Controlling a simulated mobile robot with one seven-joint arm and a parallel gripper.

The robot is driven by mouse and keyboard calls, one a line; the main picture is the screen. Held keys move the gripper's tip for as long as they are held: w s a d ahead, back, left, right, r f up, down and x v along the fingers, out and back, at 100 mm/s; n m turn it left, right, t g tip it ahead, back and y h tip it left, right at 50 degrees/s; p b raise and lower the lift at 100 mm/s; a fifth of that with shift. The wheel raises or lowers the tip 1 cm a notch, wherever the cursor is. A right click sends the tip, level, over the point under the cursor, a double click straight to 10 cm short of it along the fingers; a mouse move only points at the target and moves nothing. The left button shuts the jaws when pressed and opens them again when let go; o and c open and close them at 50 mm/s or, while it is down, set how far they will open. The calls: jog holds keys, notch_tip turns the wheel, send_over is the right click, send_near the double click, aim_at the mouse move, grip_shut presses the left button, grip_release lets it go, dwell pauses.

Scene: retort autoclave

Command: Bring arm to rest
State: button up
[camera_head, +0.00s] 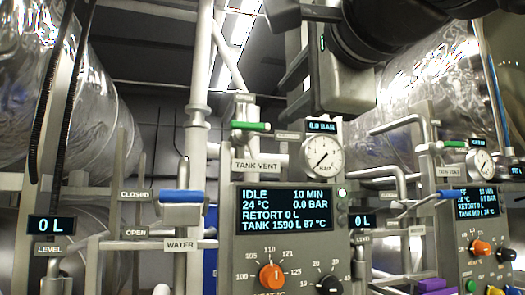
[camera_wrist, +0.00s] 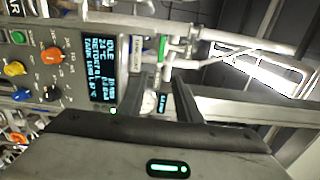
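My arm reaches in from the top right of the head view, and my gripper (camera_head: 298,88) is raised in front of the pipework near the pressure gauge. In the wrist view the gripper body, with a lit green strip, fills the bottom, and a dark finger-like bar (camera_wrist: 187,100) stands up from it. I see nothing held. The spacing of the fingertips is unclear against the grey pipes. The control panel (camera_head: 291,257) reads IDLE, 10 MIN, 24 °C, 0.0 BAR, RETORT 0 L, TANK 1590 L 87 °C. It also shows tilted in the wrist view (camera_wrist: 50,85).
The pressure gauge (camera_head: 322,154) stands close below my arm. A blue water lever (camera_head: 181,196) and a green tank vent handle (camera_head: 250,126) lie horizontal. Shiny vessels (camera_head: 60,90) flank both sides. A second panel (camera_head: 478,230) stands at right. Pipes crowd the area.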

jog(key=shift+s+d, duration=0.1)
jog(key=shift+s, duration=0.2)
jog(key=w+d+f+n+g+h+p, duration=0.1)
jog(key=w+d+f+n+g+p, duration=0.15)
jog(key=f, duration=0.85)
jog(key=w+d+f+n+g+h+p, duration=0.1)
jog(key=d+f+n+g+h+p, duration=0.2)
jog(key=f, duration=0.8)
jog(key=s+d+f+n+g+p, duration=0.1)
jog(key=s+f+n+g, duration=0.2)
jog(key=f, duration=0.8)
jog(key=s+d+f+n+g+p, duration=0.1)
jog(key=s+f+n, duration=0.5)
jog(key=f, duration=0.6)
jog(key=shift+d+g+h, duration=0.4)
jog(key=shift+d+g, duration=0.25)
jog(key=shift+g, duration=0.3)
